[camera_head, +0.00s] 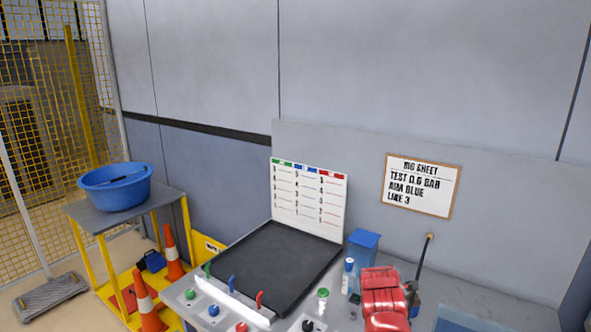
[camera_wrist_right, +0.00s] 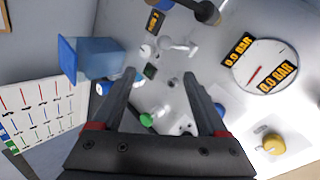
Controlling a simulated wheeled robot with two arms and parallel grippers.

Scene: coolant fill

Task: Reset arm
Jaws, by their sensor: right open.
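My right gripper (camera_wrist_right: 160,78) is open in the right wrist view, its two dark fingers spread apart above the grey bench top. Nothing is between the fingertips. A small dark square and pale fittings show on the bench below and beyond them. In the head view a red, segmented shape (camera_head: 384,297) at the bottom right looks like part of my right arm; its fingers cannot be made out there. My left gripper is in neither view.
A blue box (camera_head: 363,245) stands on the bench beside a black tray (camera_head: 270,262); it also shows in the right wrist view (camera_wrist_right: 88,58). A green-capped bottle (camera_head: 322,301), coloured levers and a round gauge (camera_wrist_right: 262,68) are close by. A blue basin (camera_head: 115,188) sits far left.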

